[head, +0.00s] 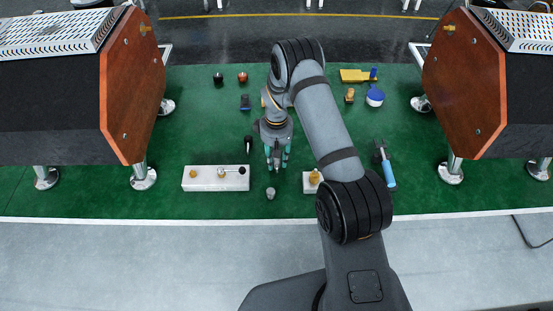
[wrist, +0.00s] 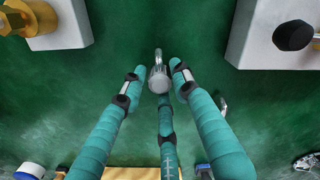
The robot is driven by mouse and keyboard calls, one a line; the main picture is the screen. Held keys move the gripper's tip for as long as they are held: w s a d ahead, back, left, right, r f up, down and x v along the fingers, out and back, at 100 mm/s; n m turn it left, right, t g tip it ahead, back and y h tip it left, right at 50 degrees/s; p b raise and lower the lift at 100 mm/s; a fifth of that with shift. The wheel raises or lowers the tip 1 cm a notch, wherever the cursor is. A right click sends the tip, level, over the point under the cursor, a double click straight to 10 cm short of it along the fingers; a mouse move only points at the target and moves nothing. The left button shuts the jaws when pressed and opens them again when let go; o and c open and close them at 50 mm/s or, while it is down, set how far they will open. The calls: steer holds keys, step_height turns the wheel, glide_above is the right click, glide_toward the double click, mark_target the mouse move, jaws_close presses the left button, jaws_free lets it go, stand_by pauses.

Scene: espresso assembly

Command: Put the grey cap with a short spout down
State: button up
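My gripper (head: 276,165) hangs with its teal fingers pointing down over the green mat, between two white blocks. In the wrist view, the three fingers of my gripper (wrist: 160,82) close around the grey cap with a short spout (wrist: 159,78). The cap sits between the fingertips, with its spout towards the top of the picture. In the head view the fingers largely hide the cap. The exact contact and the cap's height above the mat are hard to judge.
A white block (head: 215,186) with fittings stands left; a smaller one (head: 309,187) with a brass part stands right. A small grey piece (head: 270,193) stands on the mat between them. A blue-handled tool (head: 388,172) lies right. Bare mat shows around the fingers.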

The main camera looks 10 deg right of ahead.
steer(key=shift+o, duration=1)
steer(key=shift+r, duration=0.1)
steer(key=shift+r+p, duration=0.25)
steer(key=shift+p, duration=0.05)
step_height(320, 180, up, 12)
steer(key=b, duration=0.1)
steer(key=shift+f, duration=0.15)
